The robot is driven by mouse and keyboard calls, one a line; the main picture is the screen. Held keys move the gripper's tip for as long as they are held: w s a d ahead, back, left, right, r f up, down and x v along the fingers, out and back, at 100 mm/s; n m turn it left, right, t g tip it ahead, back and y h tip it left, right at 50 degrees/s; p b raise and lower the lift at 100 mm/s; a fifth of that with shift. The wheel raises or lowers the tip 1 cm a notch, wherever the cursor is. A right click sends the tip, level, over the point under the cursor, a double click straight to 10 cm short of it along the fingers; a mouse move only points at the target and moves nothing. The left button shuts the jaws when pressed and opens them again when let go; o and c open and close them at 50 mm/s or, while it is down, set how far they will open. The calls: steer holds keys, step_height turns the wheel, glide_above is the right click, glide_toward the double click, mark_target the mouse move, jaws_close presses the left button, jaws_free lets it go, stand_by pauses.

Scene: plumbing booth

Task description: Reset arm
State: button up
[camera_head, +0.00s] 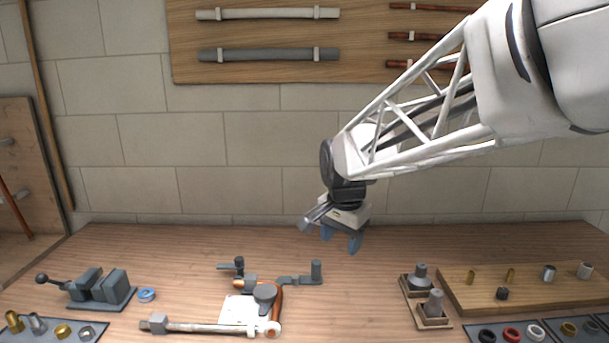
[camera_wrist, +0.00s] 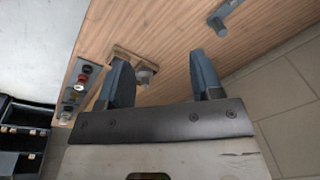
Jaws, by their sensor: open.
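My gripper (camera_head: 341,239) hangs above the back middle of the wooden workbench (camera_head: 370,290), with its blue-grey fingers pointing down. In the wrist view my gripper (camera_wrist: 160,82) has its two fingers well apart, with nothing between them but bench top and part of a grey fitting behind. It touches nothing that I can see. My white lattice arm reaches in from the upper right.
A grey vise (camera_head: 100,288) and blue tape roll (camera_head: 146,295) stand at left. Two fittings on wooden bases (camera_head: 425,295) and a wooden board (camera_head: 530,292) stand right. Bench beneath my gripper is clear.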

steer(key=s+d+f+n, duration=0.1)
steer(key=s+d+n, duration=0.1)
steer(key=s, duration=0.6)
steer(key=s+d+f+n, duration=0.1)
steer(key=s+d+n, duration=0.2)
steer(key=s, duration=0.6)
steer(key=s+d+f+n+t, duration=0.1)
steer(key=s+d+f+n, duration=0.1)
steer(key=s+d, duration=0.3)
steer(key=s, duration=0.4)
steer(key=shift+s+d+n, duration=0.2)
steer(key=shift+d+n, duration=0.1)
steer(key=shift+d, duration=0.1)
